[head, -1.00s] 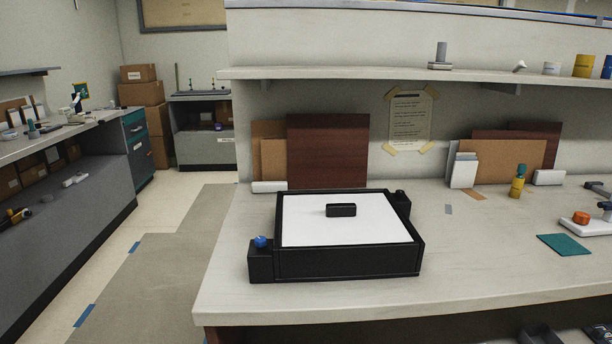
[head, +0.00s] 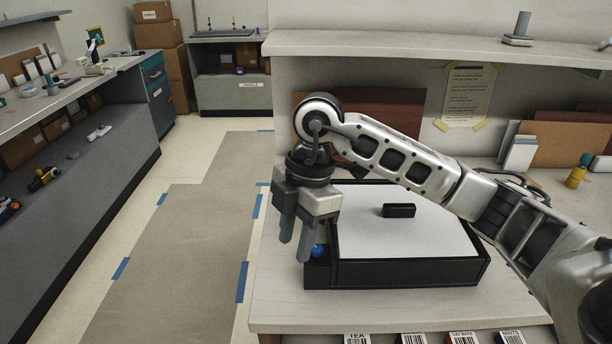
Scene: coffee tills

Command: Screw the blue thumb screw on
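The blue thumb screw (head: 318,250) sits on the small black block (head: 317,273) at the front left corner of the black box (head: 410,273). The box has a white top (head: 428,237) with a small black handle (head: 399,210) on it. My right gripper (head: 294,246) points down over this corner, its two fingers apart with a gap between them. One finger partly covers the screw from the left; I cannot tell whether it touches it. The box's back left part is hidden behind my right arm. My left gripper is out of view.
The box stands on a pale counter (head: 285,312) whose left edge is close to my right gripper. A shelf (head: 430,45) runs above the counter at the back. A yellow and teal bottle (head: 577,172) stands at the right. Floor is clear on the left.

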